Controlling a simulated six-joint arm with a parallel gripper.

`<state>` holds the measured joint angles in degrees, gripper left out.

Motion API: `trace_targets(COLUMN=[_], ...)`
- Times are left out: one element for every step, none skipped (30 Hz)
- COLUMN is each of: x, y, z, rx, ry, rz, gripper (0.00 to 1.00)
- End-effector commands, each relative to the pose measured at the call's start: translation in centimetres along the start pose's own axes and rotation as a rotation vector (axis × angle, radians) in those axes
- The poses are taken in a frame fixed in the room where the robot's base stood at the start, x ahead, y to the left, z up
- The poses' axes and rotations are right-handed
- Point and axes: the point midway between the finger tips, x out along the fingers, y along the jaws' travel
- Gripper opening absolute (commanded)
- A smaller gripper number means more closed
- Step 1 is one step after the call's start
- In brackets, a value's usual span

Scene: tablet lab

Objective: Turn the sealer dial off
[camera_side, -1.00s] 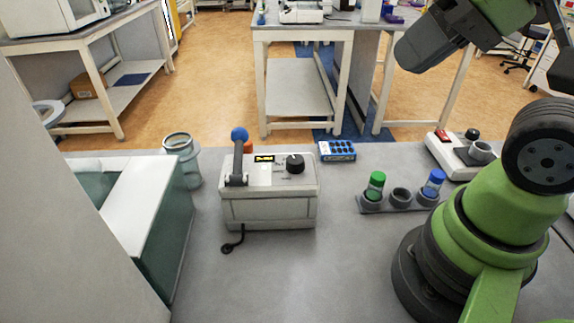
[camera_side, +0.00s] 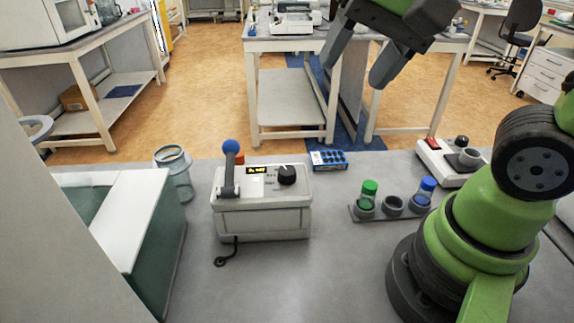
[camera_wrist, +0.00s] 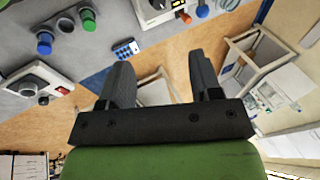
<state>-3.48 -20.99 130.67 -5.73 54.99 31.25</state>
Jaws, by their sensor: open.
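The sealer (camera_side: 262,222) is a pale grey box on the bench, with a blue-balled lever (camera_side: 229,165) at its left and a small lit yellow display. Its black dial (camera_side: 286,174) is on the top face, right of the display. A pale mark shows on the dial, but its setting is too small to read. The sealer also shows, cut off, at the top edge of the wrist view (camera_wrist: 152,17). My gripper (camera_side: 352,70) is open and empty, high above and to the right of the sealer, apart from it. Its two fingers also show in the wrist view (camera_wrist: 160,62).
A blue rack (camera_side: 328,160) lies right of the sealer. A holder (camera_side: 392,213) carries green-capped and blue-capped vials. A device with a red switch (camera_side: 450,161) stands at the back right. A glass jar (camera_side: 177,172) and a white-topped green box (camera_side: 150,245) are left.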

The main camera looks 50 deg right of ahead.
Motion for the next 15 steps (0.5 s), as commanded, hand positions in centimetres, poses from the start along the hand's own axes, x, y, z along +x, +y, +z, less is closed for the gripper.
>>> trace_targets(x=[1.3, 2.0, 3.0, 3.9, 4.7, 5.8, 6.6, 7.5, 8.4, 9.1, 9.7, 10.4, 10.9, 11.2, 11.6], y=[-0.8, -1.2, -1.7, -2.1, -2.4, -2.8, -3.0, -3.2, -3.4, -3.5, -3.5, -3.6, -3.7, -3.7, -3.8], z=[-0.6, -0.9, -1.4, -1.6, -1.9, -2.2, -2.3, -2.5, -2.6, -2.7, -2.7, -2.8, -2.8, -2.8, -2.9], rx=[0.099, 0.167, 0.256, 0.322, 0.385, 0.466, 0.523, 0.575, 0.638, 0.682, 0.720, 0.762, 0.789, 0.811, 0.835], ry=[-0.031, -0.042, -0.053, -0.057, -0.059, -0.058, -0.055, -0.049, -0.041, -0.034, -0.026, -0.016, -0.010, -0.003, 0.004], rz=[0.055, 0.086, 0.129, 0.161, 0.193, 0.235, 0.264, 0.292, 0.326, 0.349, 0.369, 0.391, 0.405, 0.415, 0.426], gripper=[0.58, 0.58, 0.58, 0.58, 0.58, 0.58, 0.58, 0.58, 0.58, 0.58, 0.58, 0.58, 0.58, 0.58, 0.58])
